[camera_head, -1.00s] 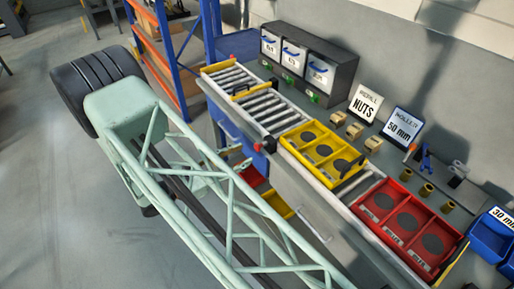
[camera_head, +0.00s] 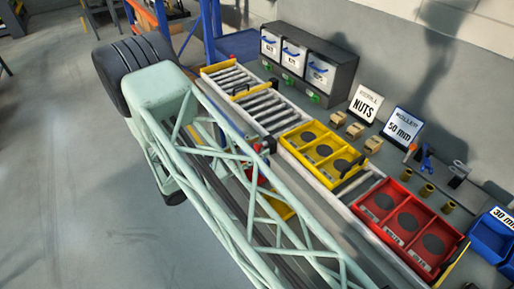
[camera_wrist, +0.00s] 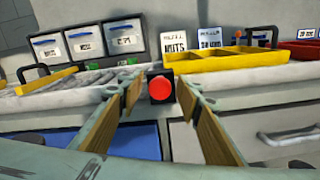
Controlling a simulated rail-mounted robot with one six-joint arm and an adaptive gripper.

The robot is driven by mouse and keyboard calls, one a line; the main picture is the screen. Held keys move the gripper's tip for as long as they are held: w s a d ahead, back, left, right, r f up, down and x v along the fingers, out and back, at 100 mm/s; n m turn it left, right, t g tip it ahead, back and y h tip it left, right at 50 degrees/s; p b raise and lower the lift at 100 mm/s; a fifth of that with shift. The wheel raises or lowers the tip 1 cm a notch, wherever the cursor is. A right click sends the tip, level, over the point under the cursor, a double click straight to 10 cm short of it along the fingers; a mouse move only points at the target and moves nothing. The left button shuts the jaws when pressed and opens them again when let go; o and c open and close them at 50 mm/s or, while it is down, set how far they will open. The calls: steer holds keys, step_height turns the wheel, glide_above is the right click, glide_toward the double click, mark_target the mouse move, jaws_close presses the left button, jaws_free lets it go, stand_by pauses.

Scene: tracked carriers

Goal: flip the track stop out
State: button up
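The track stop appears to be the red round knob on a black block (camera_wrist: 161,87) at the front edge of the roller track. It also shows in the head view as a small red and black part (camera_head: 268,144), partly behind my arm. My gripper (camera_wrist: 160,94) is open and empty. Its two wooden-looking fingers spread to either side of the knob in the wrist view. The knob shows between the fingertips, and I cannot tell how far beyond them it is. My arm's lattice link hides the gripper in the head view.
The roller track (camera_head: 268,107) runs along the bench. A yellow tray (camera_head: 301,149) and a red tray (camera_head: 379,226) sit on it, right of the knob. A grey bin rack (camera_head: 338,62) and signs stand behind. Drawers with handles lie below the track edge.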

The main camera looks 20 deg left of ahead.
steer(key=shift+c, duration=0.3)
jaws_close()
steer(key=shift+v, duration=0.85)
steer(key=shift+o, duration=0.3)
jaws_free()
steer(key=shift+s+a, duration=0.15)
steer(key=shift+s, duration=0.05)
steer(key=shift+w, duration=0.1)
steer(key=v, duration=1.2)
